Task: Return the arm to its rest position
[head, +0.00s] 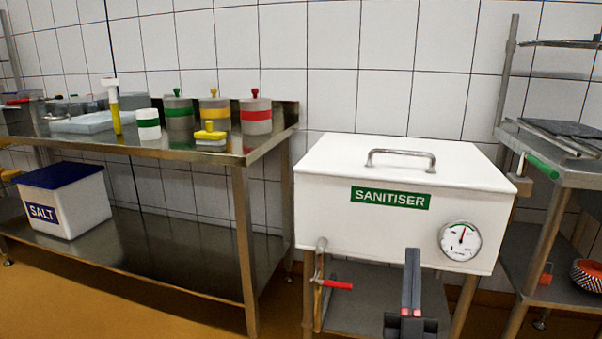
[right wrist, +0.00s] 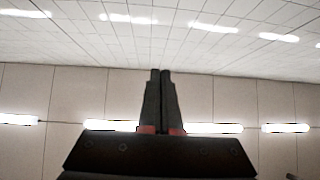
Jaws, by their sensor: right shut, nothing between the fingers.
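My right gripper (head: 411,252) stands upright at the bottom of the head view, in front of the white sanitiser box (head: 340,220). Its two dark fingers are together with nothing between them. In the right wrist view the fingers (right wrist: 160,74) are also closed, pointing up against a white tiled surface and a panelled wall with strip lights. My left gripper is not in view.
The sanitiser box has a closed lid with a handle (head: 400,153), a dial (head: 460,240) and a red-handled tap (head: 337,285). A steel rack (head: 570,172) stands at right.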

